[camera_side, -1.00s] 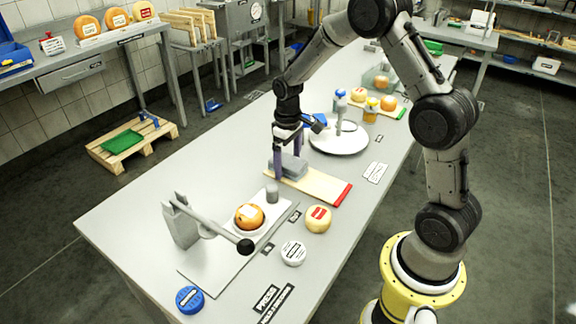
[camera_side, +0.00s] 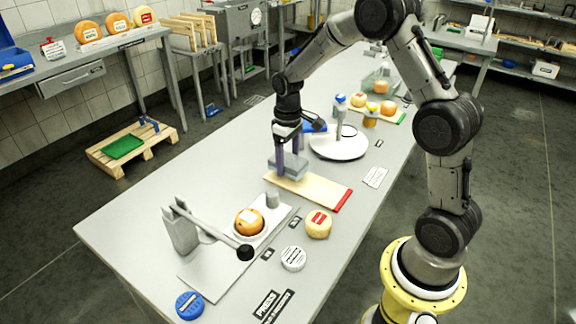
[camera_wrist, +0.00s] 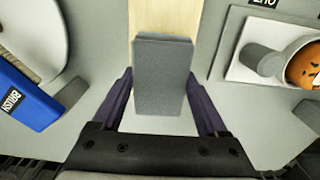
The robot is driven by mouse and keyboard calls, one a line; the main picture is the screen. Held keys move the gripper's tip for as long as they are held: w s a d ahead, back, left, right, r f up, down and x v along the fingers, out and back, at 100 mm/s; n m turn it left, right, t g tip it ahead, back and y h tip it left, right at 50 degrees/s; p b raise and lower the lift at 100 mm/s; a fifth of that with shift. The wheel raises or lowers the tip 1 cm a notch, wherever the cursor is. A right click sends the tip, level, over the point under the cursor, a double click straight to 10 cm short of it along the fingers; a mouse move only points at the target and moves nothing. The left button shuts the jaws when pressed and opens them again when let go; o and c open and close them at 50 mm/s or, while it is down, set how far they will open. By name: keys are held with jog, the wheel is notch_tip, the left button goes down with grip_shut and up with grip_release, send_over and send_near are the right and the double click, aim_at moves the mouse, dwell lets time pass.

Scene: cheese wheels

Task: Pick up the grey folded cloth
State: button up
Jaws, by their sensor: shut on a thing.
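The grey folded cloth (camera_side: 287,168) is a flat rectangular block at the left end of the wooden board with a red end (camera_side: 325,191). My gripper (camera_side: 287,153) points down over it, with its purple fingers at the cloth's sides. In the wrist view the cloth (camera_wrist: 163,80) lies between the two fingertips (camera_wrist: 161,80), and my gripper is shut on it. Its near end reaches past the board's pale wood (camera_wrist: 165,18). I cannot tell whether there is a gap between cloth and board.
A blue brush block (camera_wrist: 28,95) and a white round turntable (camera_side: 338,149) are close behind my gripper. A lever press (camera_side: 183,232) with an orange cheese (camera_side: 249,222) stands in front. A yellow cheese wheel (camera_side: 318,224) sits to the right. The table's left side is clear.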

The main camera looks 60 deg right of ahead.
jog(key=s+a+r, duration=0.3)
jog(key=s+r, duration=0.7)
jog(key=s, duration=0.3)
jog(key=shift+s+a+r, duration=0.3)
jog(key=shift+a+r, duration=0.05)
jog(key=shift+r, duration=0.05)
jog(key=o, duration=0.8)
jog(key=c, duration=0.6)
jog(key=shift+c, duration=0.2)
